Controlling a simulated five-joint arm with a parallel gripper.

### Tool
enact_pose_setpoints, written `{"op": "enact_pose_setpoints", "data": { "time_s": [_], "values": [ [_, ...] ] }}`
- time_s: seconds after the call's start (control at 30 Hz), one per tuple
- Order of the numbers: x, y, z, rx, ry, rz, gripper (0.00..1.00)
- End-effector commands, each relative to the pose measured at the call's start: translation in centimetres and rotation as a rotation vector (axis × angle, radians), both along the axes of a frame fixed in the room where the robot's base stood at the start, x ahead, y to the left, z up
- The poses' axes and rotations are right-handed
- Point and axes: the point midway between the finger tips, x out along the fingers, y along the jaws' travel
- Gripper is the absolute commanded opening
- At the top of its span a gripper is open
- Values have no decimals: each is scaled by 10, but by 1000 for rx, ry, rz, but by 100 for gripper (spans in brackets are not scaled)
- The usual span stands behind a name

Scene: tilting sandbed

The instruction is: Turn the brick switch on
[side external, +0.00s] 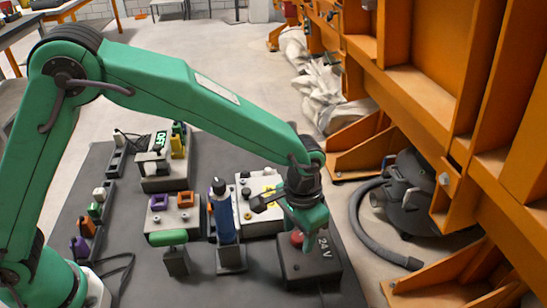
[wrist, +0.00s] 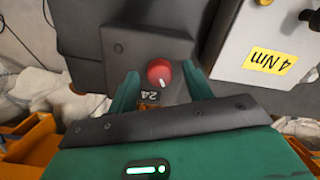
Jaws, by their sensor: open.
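The brick-red switch is a round red knob (side external: 297,238) on a dark box (side external: 298,270) marked "24 V", at the front right of the grey mat. In the wrist view the red knob (wrist: 160,72) shows a short white mark pointing toward the bottom of the picture. The dark box (wrist: 122,50) is around it. My gripper (side external: 304,238) is over the box, pointing down. In the wrist view my gripper (wrist: 159,70) is open, with one green finger on each side of the knob. I cannot tell whether the fingers touch it.
A pale box with a yellow "4 Nm" label (wrist: 270,61) stands close beside the dark box. A blue-bodied tool (side external: 224,215) stands upright to its left, near a green handle (side external: 168,237). An orange steel frame (side external: 420,95) and a hose (side external: 365,238) are on the right.

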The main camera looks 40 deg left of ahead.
Motion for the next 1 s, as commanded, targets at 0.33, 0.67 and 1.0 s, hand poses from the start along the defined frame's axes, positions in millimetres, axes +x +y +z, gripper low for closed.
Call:
{"op": "enact_pose_setpoints", "data": {
  "time_s": [0.33, 0.67, 1.0],
  "values": [
    [0, 0, 0, 0, 0, 0, 19],
    [0, 0, 0, 0, 0, -11, 6],
    [0, 0, 0, 0, 0, -136, 6]
  ]
}}
